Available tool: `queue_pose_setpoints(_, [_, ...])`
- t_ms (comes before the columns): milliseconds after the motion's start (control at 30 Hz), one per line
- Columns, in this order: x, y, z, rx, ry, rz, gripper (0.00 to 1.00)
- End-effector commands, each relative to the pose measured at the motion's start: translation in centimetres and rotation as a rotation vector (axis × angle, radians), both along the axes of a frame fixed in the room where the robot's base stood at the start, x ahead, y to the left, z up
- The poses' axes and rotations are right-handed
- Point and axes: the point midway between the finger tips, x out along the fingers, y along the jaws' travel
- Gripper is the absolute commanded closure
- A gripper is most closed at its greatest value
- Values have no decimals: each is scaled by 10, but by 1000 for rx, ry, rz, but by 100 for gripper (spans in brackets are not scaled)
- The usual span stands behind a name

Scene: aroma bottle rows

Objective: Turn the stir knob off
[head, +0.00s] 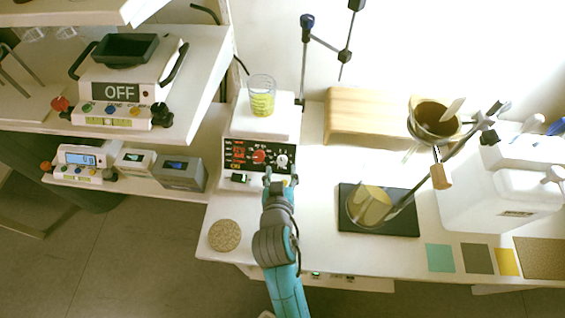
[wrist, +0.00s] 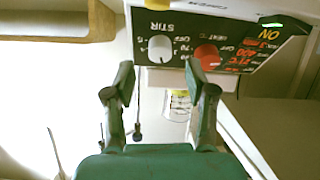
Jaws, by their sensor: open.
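The stir knob (head: 282,160) is white and sits on the right of the hotplate stirrer's dark front panel (head: 238,154). In the wrist view, which is upside down, the stir knob (wrist: 160,48) shows under the STIR label with its dial marks. Its exact pointer setting is too small to tell. A red knob (wrist: 207,57) is beside it. My gripper (head: 281,179) is just in front of the panel. In the wrist view my gripper (wrist: 160,78) is open, its fingertips apart and either side of the stir knob's line, with no clear contact.
A beaker of yellow liquid (head: 262,103) stands on the stirrer's white top. A round cork mat (head: 224,235) lies at the front left of the bench. A wooden block (head: 360,115) and a flask on a dark stand base (head: 345,215) are to the right.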

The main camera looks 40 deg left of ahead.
Motion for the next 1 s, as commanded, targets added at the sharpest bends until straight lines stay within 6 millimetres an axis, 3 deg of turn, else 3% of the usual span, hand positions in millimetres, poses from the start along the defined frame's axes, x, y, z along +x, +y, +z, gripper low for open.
queue_pose_setpoints(300, [30, 20, -14, 0, -1, -1, 44])
queue_pose_setpoints(667, [33, 22, -16, 1, -1, 0, 44])
queue_pose_setpoints(767, [33, 22, -16, 1, -1, 0, 64])
queue_pose_setpoints(900, [33, 22, -16, 1, -1, 0, 99])
queue_pose_setpoints(1000, [33, 22, -16, 1, -1, 0, 100])
